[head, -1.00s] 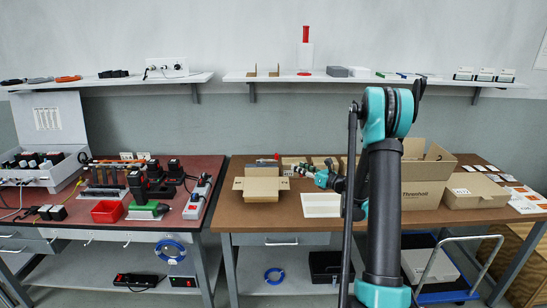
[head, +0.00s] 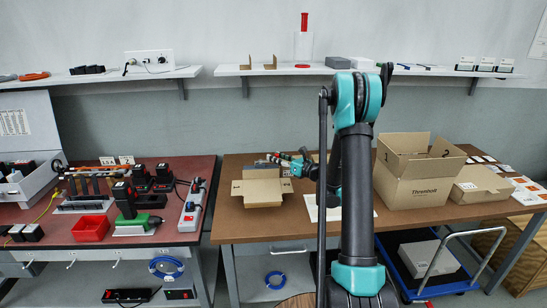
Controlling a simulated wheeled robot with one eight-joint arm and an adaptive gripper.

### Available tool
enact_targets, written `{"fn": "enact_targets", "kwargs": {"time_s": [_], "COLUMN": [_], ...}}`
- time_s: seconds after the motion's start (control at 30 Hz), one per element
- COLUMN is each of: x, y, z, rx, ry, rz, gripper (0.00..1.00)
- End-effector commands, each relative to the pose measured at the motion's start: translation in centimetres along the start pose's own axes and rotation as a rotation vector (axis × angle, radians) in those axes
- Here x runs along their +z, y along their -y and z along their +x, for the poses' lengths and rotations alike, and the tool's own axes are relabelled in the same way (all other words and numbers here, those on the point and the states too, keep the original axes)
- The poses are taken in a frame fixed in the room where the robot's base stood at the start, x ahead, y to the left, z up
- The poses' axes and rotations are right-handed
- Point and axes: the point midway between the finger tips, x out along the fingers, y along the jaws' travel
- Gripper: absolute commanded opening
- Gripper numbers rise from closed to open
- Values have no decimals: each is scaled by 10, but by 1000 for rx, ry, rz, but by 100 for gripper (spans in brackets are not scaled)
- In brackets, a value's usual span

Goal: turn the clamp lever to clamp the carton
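A small brown carton (head: 262,190) with open flaps stands on the brown table (head: 245,228), left of my arm. A larger open carton (head: 412,188) with printing on its front stands right of my arm. My gripper (head: 287,156) is small in the view, near the back of the table, just behind and to the right of the small carton. Its fingers are too small to tell whether they are open or shut. A grey and red item (head: 268,162) shows behind the small carton. I cannot make out the clamp lever; it may be hidden by the carton or the arm.
A closed box (head: 480,185) and papers lie on the right. A red bin (head: 90,228) and power tools fill the left bench. A blue cart (head: 405,278) stands under the table's right side.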

Motion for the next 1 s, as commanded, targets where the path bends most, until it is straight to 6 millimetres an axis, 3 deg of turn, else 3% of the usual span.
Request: {"fn": "enact_targets", "kwargs": {"time_s": [0.1, 0.43, 1.0], "x": [0, 0, 0], "y": [0, 0, 2], "z": [0, 0, 1], "rx": [0, 0, 17], "ry": [0, 0, -3], "rz": [0, 0, 0], "gripper": [39, 0, 0]}}
